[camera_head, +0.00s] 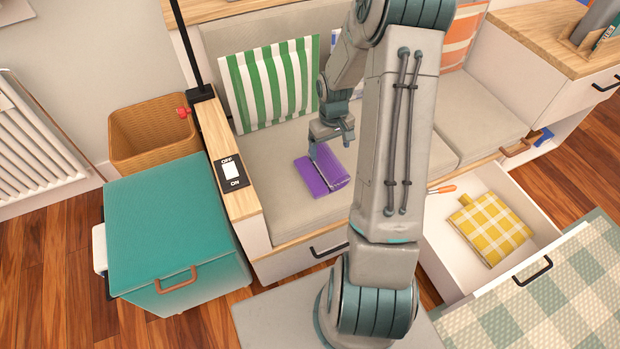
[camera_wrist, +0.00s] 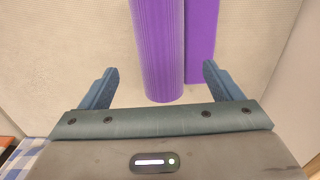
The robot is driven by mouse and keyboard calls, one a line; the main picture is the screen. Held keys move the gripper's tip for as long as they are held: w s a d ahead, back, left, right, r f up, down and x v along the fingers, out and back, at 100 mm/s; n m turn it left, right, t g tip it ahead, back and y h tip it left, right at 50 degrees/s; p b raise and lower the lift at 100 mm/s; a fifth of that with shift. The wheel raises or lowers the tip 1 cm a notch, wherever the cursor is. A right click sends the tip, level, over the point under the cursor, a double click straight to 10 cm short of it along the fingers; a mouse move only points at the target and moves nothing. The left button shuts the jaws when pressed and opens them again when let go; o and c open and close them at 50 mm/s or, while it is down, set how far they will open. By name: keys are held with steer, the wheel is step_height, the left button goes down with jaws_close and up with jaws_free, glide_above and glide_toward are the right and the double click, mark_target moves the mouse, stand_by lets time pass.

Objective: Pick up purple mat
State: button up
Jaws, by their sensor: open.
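The purple mat (camera_head: 322,174) lies on the beige seat cushion of the bench, in the middle of the head view. In the wrist view it shows as a ribbed purple roll (camera_wrist: 160,55) with a flat purple part (camera_wrist: 201,40) beside it on the right. My gripper (camera_head: 331,146) is over the mat, pointing down. In the wrist view my gripper (camera_wrist: 158,84) is open, with one blue finger on each side of the roll's near end. The fingers look apart from the roll. The mat's far end is cut off in the wrist view.
A green-striped pillow (camera_head: 270,85) leans on the backrest behind the mat. A wooden armrest with an ON/OFF switch (camera_head: 232,171) is at left, beside a teal cabinet (camera_head: 165,225) and a wicker basket (camera_head: 150,132). An open drawer (camera_head: 450,262) at right holds a yellow checkered cloth (camera_head: 490,228).

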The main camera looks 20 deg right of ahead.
mark_target(329, 158)
steer(key=shift+f+b, duration=0.9)
steer(key=shift+f, duration=1.85)
steer(key=shift+r, duration=0.1)
jaws_close()
